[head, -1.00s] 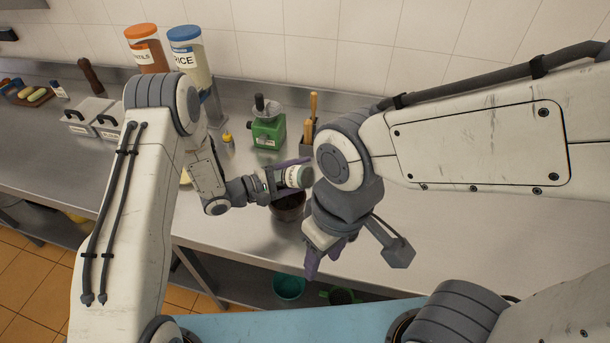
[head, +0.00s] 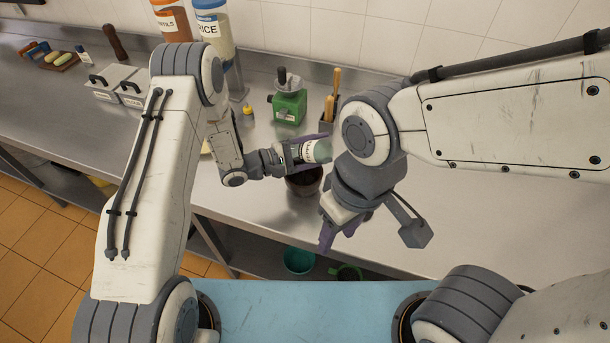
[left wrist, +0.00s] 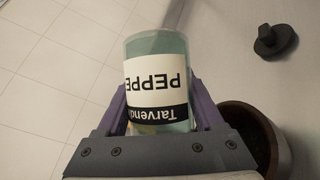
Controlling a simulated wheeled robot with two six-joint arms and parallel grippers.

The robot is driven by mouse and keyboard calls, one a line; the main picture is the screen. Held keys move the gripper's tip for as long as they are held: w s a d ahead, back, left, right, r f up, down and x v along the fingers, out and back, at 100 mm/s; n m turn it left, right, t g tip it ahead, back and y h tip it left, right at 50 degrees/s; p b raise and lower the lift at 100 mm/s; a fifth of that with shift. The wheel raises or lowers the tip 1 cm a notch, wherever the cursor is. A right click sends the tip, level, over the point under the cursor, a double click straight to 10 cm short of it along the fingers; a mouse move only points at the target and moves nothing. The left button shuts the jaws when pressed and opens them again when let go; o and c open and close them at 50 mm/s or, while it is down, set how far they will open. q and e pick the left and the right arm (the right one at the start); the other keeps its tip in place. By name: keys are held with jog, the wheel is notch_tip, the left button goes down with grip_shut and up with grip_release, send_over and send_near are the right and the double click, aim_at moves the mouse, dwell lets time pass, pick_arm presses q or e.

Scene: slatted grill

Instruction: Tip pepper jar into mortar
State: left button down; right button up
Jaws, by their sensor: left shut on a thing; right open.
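The pepper jar (head: 318,151) is a pale green see-through jar with a white label, and it also shows in the left wrist view (left wrist: 157,82). My left gripper (head: 303,152) is shut on it, a purple finger on each side. The jar lies tilted nearly on its side above the mortar (head: 303,186), a dark brown bowl on the counter. The mortar's rim shows at the lower right of the left wrist view (left wrist: 284,150). Whether anything leaves the jar cannot be seen. My right gripper (head: 336,225) is open and empty, in front and right of the mortar.
A green grinder (head: 288,106) and a dark holder with wooden handles (head: 328,108) stand behind the mortar. A small yellow-topped bottle (head: 248,112) is left of them. Lidded steel containers (head: 112,84) stand further left. The counter's right side (head: 480,215) is clear.

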pick_arm(q)
jog(key=shift+s+d+r+m+y+p, duration=0.15)
jog(key=shift+d+m+y+p, duration=0.1)
jog(key=shift+m+y+p, duration=0.2)
jog(key=shift+s+d+f+m+y+p, duration=0.15)
jog(key=shift+f+m+y+p, duration=0.1)
jog(key=shift+f+m+y, duration=0.15)
jog(key=shift+s+d+f+m+y+p, duration=0.15)
jog(key=shift+f+m+y+p, duration=0.1)
jog(key=shift+m, duration=0.2)
jog(key=shift+d+f+m+y, duration=0.15)
jog(key=shift+f+m+y, duration=0.4)
jog(key=shift+m+y, duration=0.15)
notch_tip(320, 180, down, 2)
jog(key=m+y, duration=0.2)
jog(key=shift+d+f+t+y, duration=0.1)
jog(key=shift+t+y, duration=0.2)
jog(key=shift+t, duration=0.1)
